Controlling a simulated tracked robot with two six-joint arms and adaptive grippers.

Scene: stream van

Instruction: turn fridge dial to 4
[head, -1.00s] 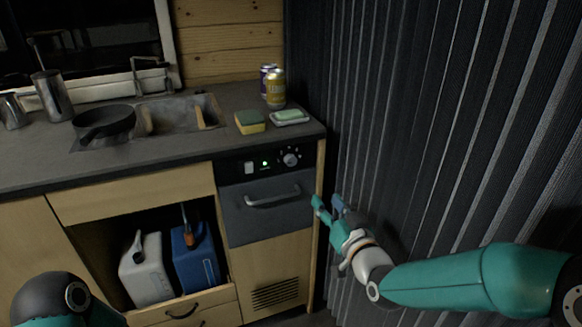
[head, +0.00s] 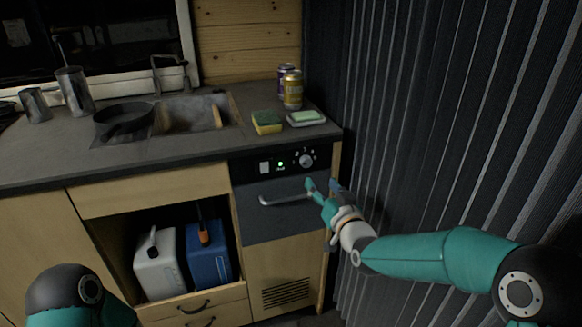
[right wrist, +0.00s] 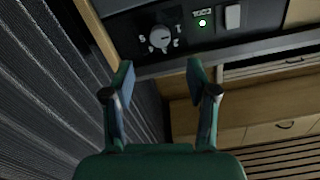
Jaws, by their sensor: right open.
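The fridge dial (head: 306,160) is a round grey knob at the right end of the black control panel (head: 252,168). A green light and a pale switch sit to its left. My right gripper (head: 322,185) is open and empty, just below the dial and in front of the fridge door (head: 285,221). In the right wrist view the dial (right wrist: 160,38) shows beyond the open fingers (right wrist: 160,72), apart from them. Marks ring the dial, but its setting is too small to read surely. My left gripper is out of view; only part of that arm shows.
The fridge handle (head: 283,200) is left of my right gripper. A pleated dark curtain (head: 440,130) lies close on the right. The counter above holds a sponge (head: 266,122), a soap dish (head: 306,118) and cans (head: 292,90).

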